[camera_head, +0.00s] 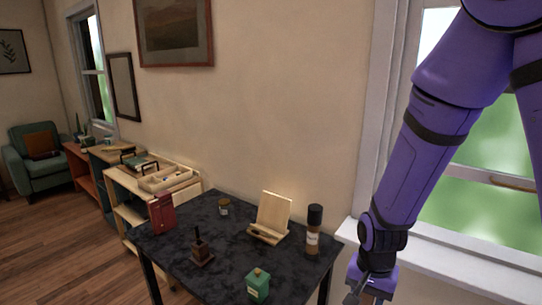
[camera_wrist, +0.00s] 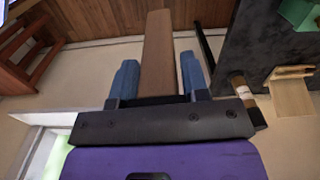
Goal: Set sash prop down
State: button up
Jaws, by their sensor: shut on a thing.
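The sash prop (camera_wrist: 158,50) is a long, flat, plain brown wooden bar. In the wrist view it lies between the two blue fingers of my gripper (camera_wrist: 158,70) and extends away past their tips. My gripper is shut on it. In the head view my gripper (camera_head: 370,287) is at the bottom edge, right of the dark table and in front of the window sill. The prop is mostly out of the head view, so its far end cannot be judged there.
The white window sill (camera_head: 455,262) is at right.

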jog(key=w+d+f+n, duration=0.3)
jog(key=w+d+f, duration=0.2)
jog(key=w, duration=0.4)
jog(key=w+d+f+n, duration=0.3)
jog(key=w+d+f, duration=0.2)
jog(key=w, duration=0.5)
jog(key=shift+f, duration=0.4)
jog(key=shift+d, duration=0.1)
